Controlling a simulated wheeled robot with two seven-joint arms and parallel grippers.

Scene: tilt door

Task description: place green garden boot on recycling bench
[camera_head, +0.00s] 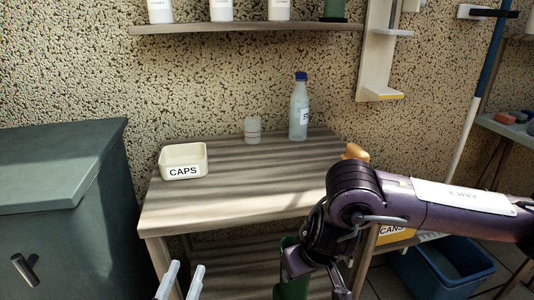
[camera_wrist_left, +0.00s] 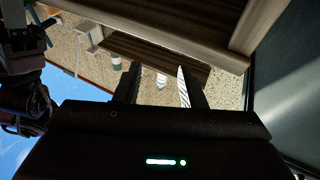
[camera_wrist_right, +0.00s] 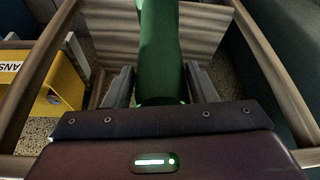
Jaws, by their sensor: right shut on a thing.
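The green garden boot (camera_head: 291,272) shows partly behind my right arm at the bottom of the head view, in front of the bench. In the right wrist view the boot (camera_wrist_right: 160,50) is a green shaft between the fingers of my right gripper (camera_wrist_right: 162,90), which is shut on it. The wooden recycling bench (camera_head: 240,190) stands in the middle, its top higher in the picture than the boot. My left gripper (camera_head: 182,282) is at the bottom edge, left of the boot, fingers apart and empty. It also shows open in the left wrist view (camera_wrist_left: 158,82).
On the bench stand a CAPS tray (camera_head: 183,173), a jar (camera_head: 252,131) and a blue-capped bottle (camera_head: 299,108). The front middle of its top is clear. A dark green bin (camera_head: 60,200) is at left, a blue tub (camera_head: 445,268) at lower right, a shelf (camera_head: 245,28) above.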

